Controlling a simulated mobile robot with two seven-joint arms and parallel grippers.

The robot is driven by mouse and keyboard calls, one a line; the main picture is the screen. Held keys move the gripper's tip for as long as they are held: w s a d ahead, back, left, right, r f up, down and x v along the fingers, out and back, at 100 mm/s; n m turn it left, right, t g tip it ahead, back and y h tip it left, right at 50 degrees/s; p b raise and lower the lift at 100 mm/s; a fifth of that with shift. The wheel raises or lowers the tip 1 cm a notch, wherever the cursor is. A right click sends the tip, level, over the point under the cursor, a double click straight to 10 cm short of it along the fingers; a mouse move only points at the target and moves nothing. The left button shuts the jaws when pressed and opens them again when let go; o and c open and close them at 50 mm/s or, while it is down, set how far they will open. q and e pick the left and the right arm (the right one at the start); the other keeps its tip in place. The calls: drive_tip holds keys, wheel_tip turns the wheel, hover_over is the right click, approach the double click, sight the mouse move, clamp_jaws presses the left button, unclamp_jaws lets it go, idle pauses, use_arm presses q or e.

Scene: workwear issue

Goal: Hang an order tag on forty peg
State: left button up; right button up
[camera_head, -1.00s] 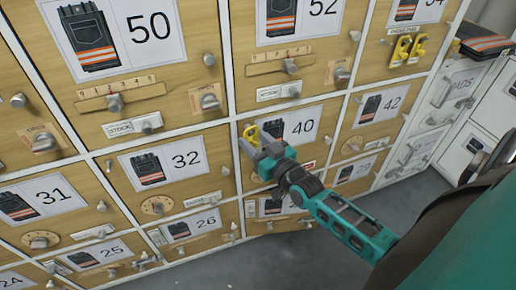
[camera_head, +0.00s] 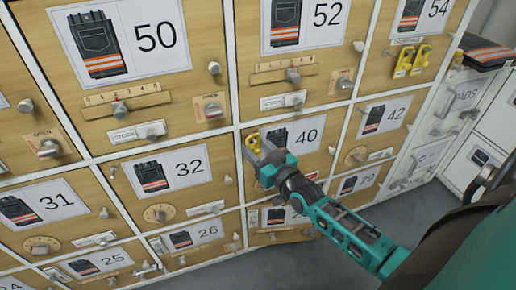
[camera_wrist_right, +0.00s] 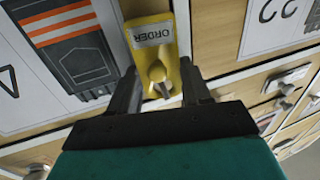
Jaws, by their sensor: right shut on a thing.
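My right gripper (camera_head: 259,150) is at the upper left of the door marked 40 (camera_head: 306,134). It is shut on a yellow order tag (camera_head: 252,138), which lies close to the door front. In the right wrist view the tag (camera_wrist_right: 149,32) sits between the two dark fingers with its ORDER label upside down. A grey, peg-like rounded end (camera_wrist_right: 157,73) shows at the tag's opening; I cannot tell whether the tag is around it or only in front of it. My gripper and the tag hide the door's left part. My left gripper is not in view.
Two yellow tags (camera_head: 411,61) hang on the door marked 54 (camera_head: 438,8). Knobs, dials and sliders stick out of the neighbouring doors, such as the knob (camera_head: 332,150) at the right of door 40. Grey floor (camera_head: 290,262) is clear below.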

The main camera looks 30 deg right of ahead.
drive_tip(key=o, duration=1.1)
drive_tip(key=shift+w+d+r, duration=0.1)
drive_tip(key=shift+w+d, duration=0.1)
drive_tip(key=shift+w, duration=0.05)
drive_tip(key=shift+s, duration=0.3)
drive_tip(key=s+p, duration=0.3)
drive_tip(key=s, duration=0.9)
drive_tip(key=shift+s+a, duration=0.2)
drive_tip(key=shift+s, duration=0.2)
